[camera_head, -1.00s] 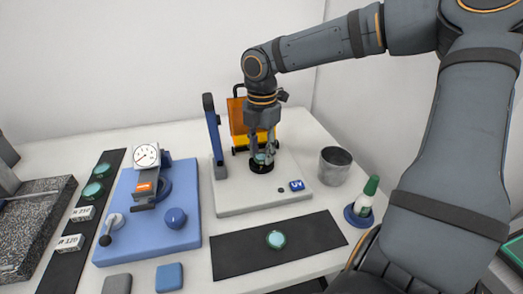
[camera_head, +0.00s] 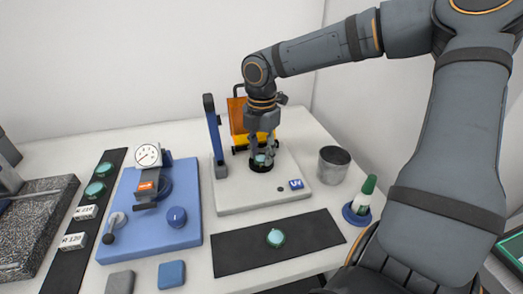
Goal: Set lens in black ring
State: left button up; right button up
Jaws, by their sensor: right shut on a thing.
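The black ring (camera_head: 261,168) sits on the light grey plate of the UV station (camera_head: 240,201). My right gripper (camera_head: 261,159) points down over the ring and is shut on a small teal lens (camera_head: 260,158). The lens is at the ring's opening, partly hidden by the fingers; I cannot tell whether it rests on the ring. Another teal lens (camera_head: 275,238) lies on the black mat (camera_head: 315,231) in front. My left gripper is not in view.
A blue upright post (camera_head: 213,136) and an orange shield (camera_head: 237,116) stand close to the gripper. A metal cup (camera_head: 334,164) and a green-capped bottle (camera_head: 363,196) are at right. A blue dial-gauge base (camera_head: 140,232) and two more lenses (camera_head: 95,189) are at left.

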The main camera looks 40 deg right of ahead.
jog(key=shift+s+a+f, duration=0.25)
jog(key=shift+s+f, duration=0.05)
jog(key=shift+f, duration=0.2)
grip_shut()
jog(key=o, duration=0.8)
grip_release()
jog(key=shift+o, duration=1)
jog(key=shift+d+f, duration=0.1)
jog(key=shift+o, duration=1.1)
jog(key=shift+w+d+f, duration=0.1)
jog(key=shift+w, duration=0.15)
jog(key=shift+r, duration=0.2)
